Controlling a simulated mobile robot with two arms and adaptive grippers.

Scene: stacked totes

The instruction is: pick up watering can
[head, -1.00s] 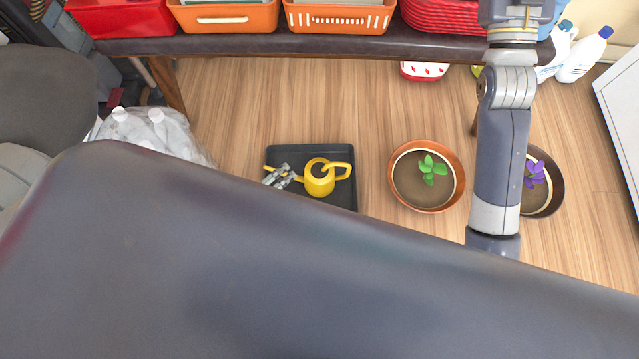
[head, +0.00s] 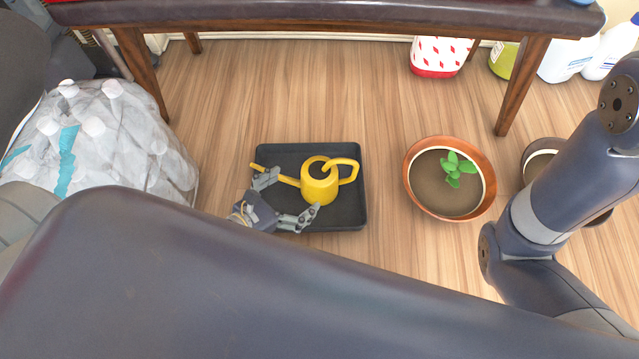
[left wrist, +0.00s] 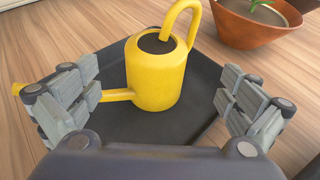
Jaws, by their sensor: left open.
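A yellow watering can (head: 319,186) stands upright on a black tray (head: 345,215) on the wooden floor, its spout to the left and its looped handle to the right. My left gripper (head: 288,199) is open beside the can, on its near left side, with the fingers spread. In the left wrist view the can (left wrist: 155,80) stands ahead of and between the spread fingers of my left gripper (left wrist: 165,100). The spout reaches left to the left finger. The body appears untouched. My right gripper is out of view; only my right arm shows at the right.
A terracotta pot (head: 448,205) with a green plant stands right of the tray. Another pot (head: 540,152) is partly hidden by my right arm. A bagged bundle (head: 110,150) is at the left. A dark bench (head: 330,14) spans the back, with bottles (head: 570,60) at the right.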

